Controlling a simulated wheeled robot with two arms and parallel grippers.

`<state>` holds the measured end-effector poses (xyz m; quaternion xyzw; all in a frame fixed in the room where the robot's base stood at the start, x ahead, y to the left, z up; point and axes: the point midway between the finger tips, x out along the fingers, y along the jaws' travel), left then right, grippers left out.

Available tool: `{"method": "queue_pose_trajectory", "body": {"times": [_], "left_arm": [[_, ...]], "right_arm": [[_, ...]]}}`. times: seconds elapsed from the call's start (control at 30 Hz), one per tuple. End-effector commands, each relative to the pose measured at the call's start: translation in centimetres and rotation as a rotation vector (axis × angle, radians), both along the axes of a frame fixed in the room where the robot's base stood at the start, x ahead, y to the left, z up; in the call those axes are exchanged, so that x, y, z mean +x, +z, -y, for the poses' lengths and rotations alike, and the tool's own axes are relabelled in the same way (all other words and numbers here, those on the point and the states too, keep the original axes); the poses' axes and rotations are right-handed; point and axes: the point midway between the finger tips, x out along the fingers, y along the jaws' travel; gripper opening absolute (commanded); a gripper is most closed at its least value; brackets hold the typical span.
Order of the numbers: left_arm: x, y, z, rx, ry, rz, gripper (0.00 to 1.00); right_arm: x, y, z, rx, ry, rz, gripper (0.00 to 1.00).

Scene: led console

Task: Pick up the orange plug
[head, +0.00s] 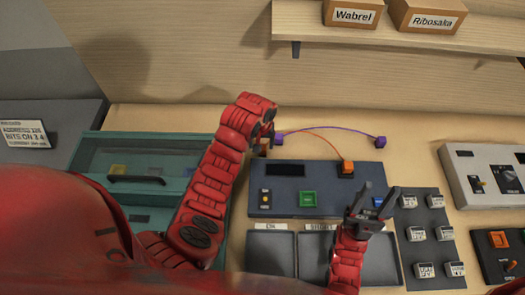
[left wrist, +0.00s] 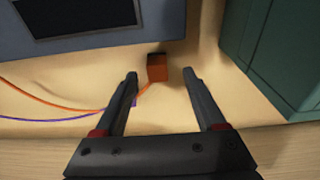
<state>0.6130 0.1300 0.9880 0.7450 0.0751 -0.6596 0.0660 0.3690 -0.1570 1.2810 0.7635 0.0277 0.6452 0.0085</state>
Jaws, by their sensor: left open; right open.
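An orange plug (left wrist: 157,68) rests on the table behind the console in the left wrist view, partly hidden beside my left gripper in the head view (head: 264,144). An orange cable (head: 325,137) joins it to another orange plug (head: 346,168) at the back right of the blue-grey console (head: 273,201). My left gripper (left wrist: 160,76) is open, its fingertips on either side of the near plug's line and apart from it. My right gripper (head: 376,197) is open and empty over the console's front right, near a blue button.
Two purple plugs (head: 279,139) (head: 380,142) on a purple cable lie behind the console. A teal case (head: 105,150) with a clear lid stands left. Trays (head: 272,252) lie in front, and a label panel (head: 428,235) is right. A shelf holds boxes (head: 352,13) at the back.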

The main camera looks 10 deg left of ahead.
Motion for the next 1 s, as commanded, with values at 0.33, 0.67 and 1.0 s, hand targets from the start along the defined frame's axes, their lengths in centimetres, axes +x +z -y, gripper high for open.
{"method": "queue_pose_trajectory", "body": {"times": [0.33, 0.67, 1.0], "left_arm": [[1.3, -4.7, 0.2, 0.000, 0.000, -0.004, 0.72], [1.4, -4.8, 0.1, 0.000, 0.000, -0.002, 0.60], [1.4, -4.8, 0.1, 0.000, 0.000, -0.002, 0.00]], "right_arm": [[0.0, -3.1, 0.0, 0.000, 0.000, 0.000, 0.50], [0.0, -3.0, 0.0, 0.000, 0.000, 0.000, 0.50], [0.0, -3.0, 0.0, 0.000, 0.000, 0.000, 0.50]]}}
